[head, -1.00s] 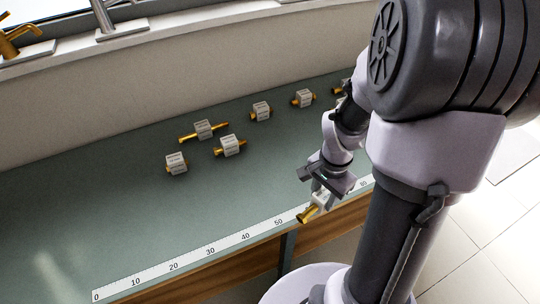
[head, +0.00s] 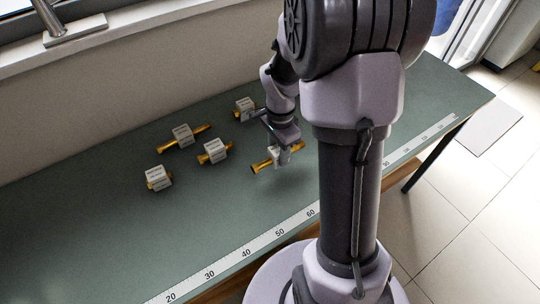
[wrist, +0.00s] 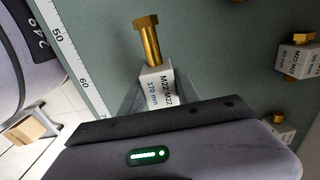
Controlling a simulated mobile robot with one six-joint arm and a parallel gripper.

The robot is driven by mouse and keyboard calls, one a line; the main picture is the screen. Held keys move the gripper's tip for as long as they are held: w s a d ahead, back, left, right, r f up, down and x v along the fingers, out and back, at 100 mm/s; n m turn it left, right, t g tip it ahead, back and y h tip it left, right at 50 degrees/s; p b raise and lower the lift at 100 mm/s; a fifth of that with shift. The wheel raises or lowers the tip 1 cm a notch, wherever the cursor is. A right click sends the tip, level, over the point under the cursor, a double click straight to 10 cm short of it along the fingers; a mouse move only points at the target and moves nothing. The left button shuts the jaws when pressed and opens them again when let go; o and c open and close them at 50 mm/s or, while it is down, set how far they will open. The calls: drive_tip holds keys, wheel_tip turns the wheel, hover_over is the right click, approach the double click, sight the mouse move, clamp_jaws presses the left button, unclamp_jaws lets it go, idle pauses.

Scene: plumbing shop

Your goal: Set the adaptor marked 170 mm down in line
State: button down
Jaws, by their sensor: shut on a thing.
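My gripper (head: 284,143) is shut on the 170 mm adaptor (head: 262,166), a brass piece with a white label block. It is over the green bench (head: 330,190), behind the ruler strip. In the wrist view the adaptor's brass end (wrist: 148,42) points away from the jaws, and its label (wrist: 158,88) reads M22/M22, 170 mm. Its other end is hidden there by my gripper. I cannot tell for sure whether it touches the bench. Other labelled brass adaptors lie to the left: one long (head: 182,136), one mid-length (head: 215,151) and one short (head: 157,178).
The ruler strip (head: 245,254) runs along the bench's front edge; its 50 and 60 marks show in the wrist view (wrist: 69,58). Another adaptor (head: 245,108) lies just behind my gripper. A wall (head: 140,85) borders the back. The bench between adaptors and ruler is clear.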

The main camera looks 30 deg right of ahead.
sight(270, 155)
drive_tip(key=w, duration=0.2)
drive_tip(key=shift+w+a+f, duration=0.15)
drive_tip(key=shift+w+a, duration=0.25)
drive_tip(key=shift+w+f+b, duration=0.15)
drive_tip(key=shift+f+b, duration=0.9)
drive_tip(key=shift+f, duration=0.7)
drive_tip(key=shift+f, duration=0.2)
drive_tip(key=c, duration=0.9)
unclamp_jaws()
drive_tip(key=shift+r, duration=0.1)
